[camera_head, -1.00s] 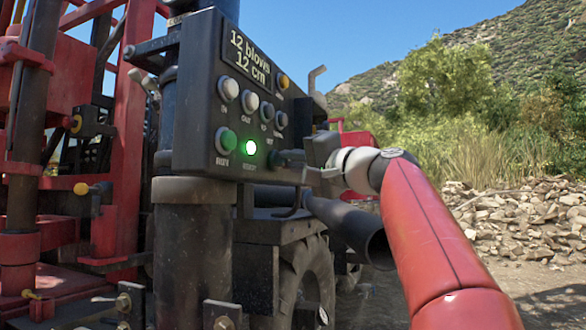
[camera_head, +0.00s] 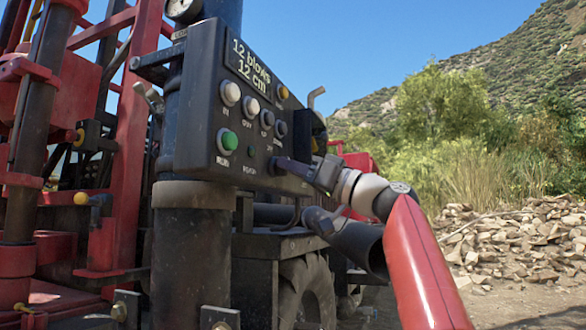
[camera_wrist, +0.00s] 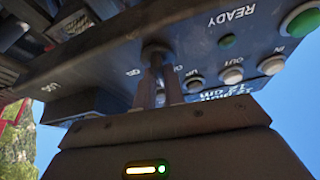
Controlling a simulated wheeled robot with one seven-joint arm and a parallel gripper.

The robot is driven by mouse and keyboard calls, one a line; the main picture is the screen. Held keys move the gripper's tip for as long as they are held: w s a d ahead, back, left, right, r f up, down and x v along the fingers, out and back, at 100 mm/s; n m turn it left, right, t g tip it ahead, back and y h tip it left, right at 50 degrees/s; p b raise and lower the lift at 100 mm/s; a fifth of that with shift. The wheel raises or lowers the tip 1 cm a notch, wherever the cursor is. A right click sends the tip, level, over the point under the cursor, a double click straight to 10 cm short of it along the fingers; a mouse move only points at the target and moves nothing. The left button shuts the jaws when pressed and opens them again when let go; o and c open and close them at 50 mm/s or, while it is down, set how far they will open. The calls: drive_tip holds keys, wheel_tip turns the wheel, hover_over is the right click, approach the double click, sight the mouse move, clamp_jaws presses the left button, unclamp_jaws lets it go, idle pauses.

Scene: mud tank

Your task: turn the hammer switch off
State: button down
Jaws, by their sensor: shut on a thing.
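The dark control panel (camera_head: 205,130) stands on a post, with the hammer switch at its lower right. My gripper (camera_head: 280,165) reaches in from the right, its fingers at that switch. In the wrist view, my gripper (camera_wrist: 157,88) is shut on the small dark hammer switch (camera_wrist: 154,50), near a partly hidden label. The fingers cover part of the switch, so its exact setting is hard to read. The ready light (camera_head: 251,151) beside it is dark green, unlit; it also shows in the wrist view (camera_wrist: 227,41). The display (camera_head: 251,64) reads 12 blows, 12 cm.
Several buttons crowd the panel, including a large green button (camera_head: 226,141) and a white button (camera_head: 229,93). A dark pipe (camera_head: 358,244) lies below my wrist. A red rig frame (camera_head: 128,130) stands at the left; open ground and rocks lie at the right.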

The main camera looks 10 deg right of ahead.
drive_tip(key=shift+w+n+g+y+p, duration=0.1)
drive_tip(key=shift+n+g+y+p, duration=0.55)
drive_tip(key=shift+n, duration=1.3)
drive_tip(key=shift+n+g+y+p, duration=0.35)
drive_tip(key=shift+n+g+p, duration=0.5)
drive_tip(key=shift+n, duration=1.1)
drive_tip(key=shift+n+g, duration=0.3)
drive_tip(key=shift+n, duration=0.1)
drive_tip(key=c, duration=1.5)
unclamp_jaws()
drive_tip(key=shift+d, duration=0.1)
drive_tip(key=b+v, duration=0.2)
drive_tip(key=v, duration=0.5)
drive_tip(key=shift+d+f+b, duration=0.25)
drive_tip(key=shift+d+b, duration=0.05)
drive_tip(key=shift+b, duration=0.1)
